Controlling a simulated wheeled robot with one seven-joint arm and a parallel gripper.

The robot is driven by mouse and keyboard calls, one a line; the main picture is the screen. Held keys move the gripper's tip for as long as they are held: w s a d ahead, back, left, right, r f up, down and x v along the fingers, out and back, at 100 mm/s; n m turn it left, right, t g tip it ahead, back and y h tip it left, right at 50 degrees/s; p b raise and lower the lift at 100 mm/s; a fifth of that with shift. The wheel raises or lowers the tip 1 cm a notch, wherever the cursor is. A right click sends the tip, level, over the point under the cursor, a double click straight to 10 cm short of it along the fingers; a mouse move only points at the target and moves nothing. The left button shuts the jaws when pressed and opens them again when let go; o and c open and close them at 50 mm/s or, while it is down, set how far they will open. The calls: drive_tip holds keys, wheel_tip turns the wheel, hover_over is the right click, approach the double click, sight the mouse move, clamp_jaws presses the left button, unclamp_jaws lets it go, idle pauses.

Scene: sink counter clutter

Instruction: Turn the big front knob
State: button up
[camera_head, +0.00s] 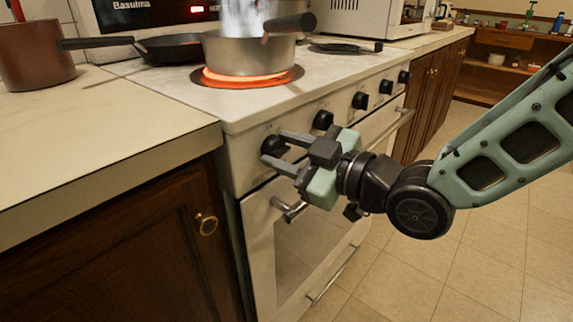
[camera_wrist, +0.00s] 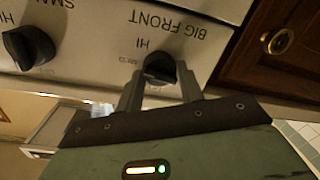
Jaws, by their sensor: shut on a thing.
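The big front knob (camera_wrist: 160,68) is black and sits under the "BIG FRONT" label in the wrist view. In the head view the knob (camera_head: 273,146) is the leftmost on the stove's front panel. My gripper (camera_head: 275,150) reaches it from the right, with one finger above and one below. In the wrist view my gripper (camera_wrist: 160,85) has its two grey fingers on either side of the knob, shut on it. The fingers hide part of the knob's edges.
A steaming pot (camera_head: 248,56) stands on the glowing front burner (camera_head: 218,80). A black pan (camera_head: 172,49) is behind it. More knobs (camera_head: 360,100) line the panel to the right. The oven handle (camera_head: 289,208) is below my gripper. A wooden cabinet (camera_head: 140,240) is at left.

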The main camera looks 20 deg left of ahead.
drive_tip(key=shift+n+b, duration=0.95)
drive_tip(key=shift+n, duration=0.05)
drive_tip(key=o, duration=1)
drive_tip(key=shift+c, duration=0.2)
drive_tip(key=shift+r, duration=0.1)
